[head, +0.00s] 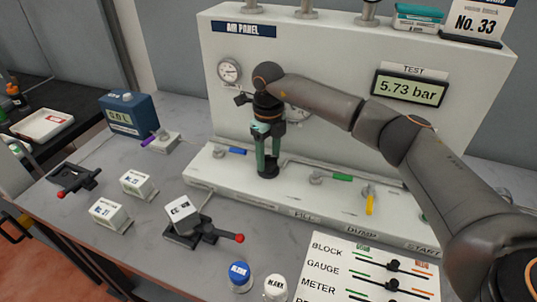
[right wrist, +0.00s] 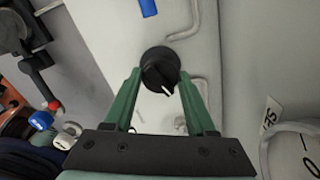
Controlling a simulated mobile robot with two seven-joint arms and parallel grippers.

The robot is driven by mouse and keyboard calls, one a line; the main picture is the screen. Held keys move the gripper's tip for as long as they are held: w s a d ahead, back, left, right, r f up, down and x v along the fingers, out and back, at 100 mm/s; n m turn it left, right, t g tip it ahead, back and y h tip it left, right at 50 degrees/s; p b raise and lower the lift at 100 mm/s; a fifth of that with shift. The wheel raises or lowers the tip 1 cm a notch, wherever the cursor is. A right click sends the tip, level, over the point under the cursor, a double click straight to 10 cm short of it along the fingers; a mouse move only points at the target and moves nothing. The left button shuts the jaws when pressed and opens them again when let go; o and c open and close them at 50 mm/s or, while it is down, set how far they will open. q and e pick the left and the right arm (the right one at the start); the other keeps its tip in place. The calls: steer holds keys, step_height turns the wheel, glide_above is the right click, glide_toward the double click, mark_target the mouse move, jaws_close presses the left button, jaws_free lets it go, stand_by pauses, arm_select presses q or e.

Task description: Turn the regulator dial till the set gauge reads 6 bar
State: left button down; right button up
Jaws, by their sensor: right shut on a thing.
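The black regulator dial (head: 268,172) sits on the ledge at the foot of the pale panel. My right gripper (head: 268,160) points down, with its green fingers around the dial. In the right wrist view the fingers of my right gripper (right wrist: 161,76) close on both sides of the dial (right wrist: 160,66), which has a white pointer mark. A round gauge (head: 229,71) is on the panel's left; its reading is too small to tell. Another gauge (head: 299,114) is mostly hidden behind my right arm. The TEST display (head: 408,88) reads 5.73 bar. My left gripper is not in view.
Blue (head: 231,150), green (head: 336,177) and yellow (head: 369,204) valve handles line the ledge near the dial. Toggle clamps, white blocks and blue (head: 240,278) and white capped jars stand on the bench. A sign board (head: 350,265) is at the front.

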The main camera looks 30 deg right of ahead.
mark_target(268, 157)
steer(key=shift+r, duration=0.1)
stand_by(0.4)
steer(key=o, duration=1.4)
steer(key=shift+c, duration=0.2)
step_height(268, 157, up, 12)
steer(key=b, duration=0.1)
steer(key=shift+r, duration=0.2)
